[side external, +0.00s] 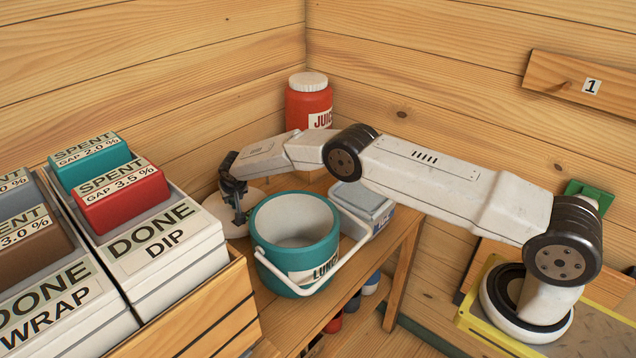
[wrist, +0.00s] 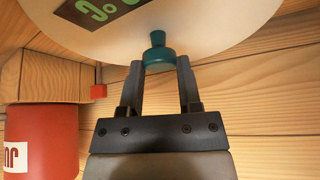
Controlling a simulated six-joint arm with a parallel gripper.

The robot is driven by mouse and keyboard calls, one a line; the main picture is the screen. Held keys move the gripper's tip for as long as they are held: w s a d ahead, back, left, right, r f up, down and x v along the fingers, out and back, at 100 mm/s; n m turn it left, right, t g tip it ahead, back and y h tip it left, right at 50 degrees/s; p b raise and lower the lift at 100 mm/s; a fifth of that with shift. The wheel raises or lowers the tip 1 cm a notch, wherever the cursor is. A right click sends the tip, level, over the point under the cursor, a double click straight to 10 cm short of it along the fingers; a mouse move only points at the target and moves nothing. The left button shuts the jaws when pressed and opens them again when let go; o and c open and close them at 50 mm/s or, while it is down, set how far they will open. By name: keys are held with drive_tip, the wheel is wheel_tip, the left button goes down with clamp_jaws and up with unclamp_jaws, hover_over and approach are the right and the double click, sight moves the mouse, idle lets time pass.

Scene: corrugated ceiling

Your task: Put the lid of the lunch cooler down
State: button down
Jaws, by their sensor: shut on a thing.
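The lunch cooler (side external: 275,262) is a teal round tub labelled LUNCH. It stands upright and open on the wooden bench, its pale inside showing and its white handle hanging down at the front right. My gripper (side external: 238,212) is left of the cooler and shut on the teal knob (wrist: 158,42) of the lid. The lid (side external: 218,212) is a cream disc beside the cooler's left rim, partly hidden by my gripper. It fills the top of the wrist view (wrist: 210,25), with a dark label with green marks. I cannot tell whether it touches the bench.
A red juice jar (side external: 308,100) with a white cap stands in the back corner; it also shows in the wrist view (wrist: 40,135). A grey-blue box (side external: 365,202) is right of the cooler. A wooden crate (side external: 205,310) with labelled bins stands close on the left.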

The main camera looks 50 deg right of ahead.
drive_tip(key=shift+f, duration=1.5)
drive_tip(key=shift+f, duration=0.1)
drive_tip(key=shift+c, duration=1.4)
unclamp_jaws()
drive_tip(key=shift+r, duration=0.25)
drive_tip(key=shift+s+a+r, duration=0.1)
drive_tip(key=shift+s+r, duration=0.1)
drive_tip(key=shift+r, duration=0.1)
drive_tip(key=v, duration=1.1)
drive_tip(key=shift+s, duration=0.1)
